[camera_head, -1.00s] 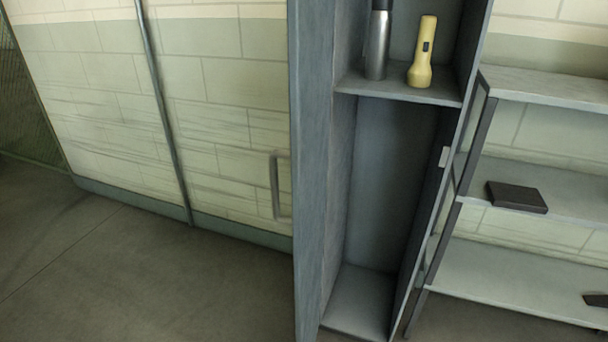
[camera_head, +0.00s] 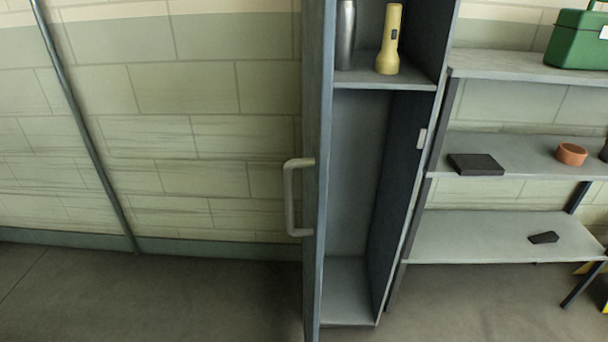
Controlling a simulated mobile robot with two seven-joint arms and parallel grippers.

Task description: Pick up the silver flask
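The silver flask (camera_head: 346,36) stands upright on the upper shelf of a narrow grey locker, at the top of the head view. Its top is cut off by the picture edge, and its left side is close to the open door's edge. A yellow flashlight (camera_head: 389,40) stands upright just to its right on the same shelf. Neither of my grippers is in view.
The locker door (camera_head: 318,200) stands open, with a handle (camera_head: 291,198) sticking out left. Right of the locker, a shelf rack (camera_head: 480,240) holds a green box (camera_head: 577,42), a dark flat box (camera_head: 475,164) and an orange pot (camera_head: 571,154). Floor (camera_head: 150,300) at left is clear.

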